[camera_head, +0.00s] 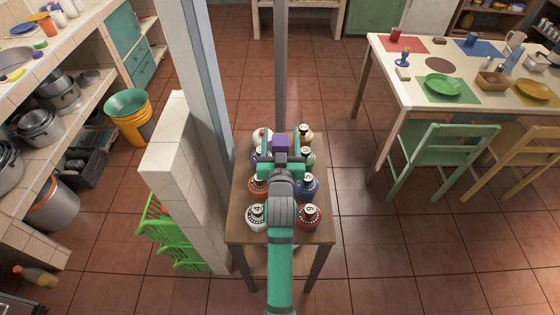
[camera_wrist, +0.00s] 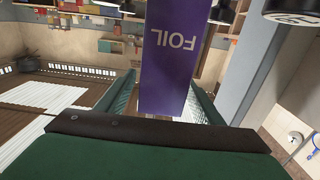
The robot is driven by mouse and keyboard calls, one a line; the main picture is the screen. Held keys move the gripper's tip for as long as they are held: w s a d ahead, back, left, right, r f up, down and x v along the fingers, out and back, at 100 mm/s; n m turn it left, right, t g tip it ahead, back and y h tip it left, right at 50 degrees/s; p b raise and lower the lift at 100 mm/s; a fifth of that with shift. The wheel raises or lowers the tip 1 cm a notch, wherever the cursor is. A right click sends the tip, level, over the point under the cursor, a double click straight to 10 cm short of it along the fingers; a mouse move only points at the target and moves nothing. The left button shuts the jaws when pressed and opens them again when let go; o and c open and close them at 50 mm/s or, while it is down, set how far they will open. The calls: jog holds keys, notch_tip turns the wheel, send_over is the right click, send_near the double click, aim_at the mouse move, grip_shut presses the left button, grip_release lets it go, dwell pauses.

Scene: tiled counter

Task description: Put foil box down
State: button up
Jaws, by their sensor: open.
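The purple foil box (camera_head: 279,141) stands at the far end of the small wooden table, in front of my gripper in the head view. In the wrist view the foil box (camera_wrist: 172,60) shows its upside-down FOIL lettering between my two green fingers. My gripper (camera_head: 281,150) is open, its fingers on either side of the box and not closed on it. The box's base is hidden in the head view, so I cannot tell what it rests on.
The small wooden table (camera_head: 238,228) holds several round numbered jars, including a white one (camera_head: 256,217) and a red one (camera_head: 309,216). A tiled wall and grey post (camera_head: 200,80) stand close on the left. A dining table (camera_head: 385,60) with chairs is at right.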

jog(key=shift+w, duration=0.7)
grip_shut()
jog(key=shift+r, duration=0.15)
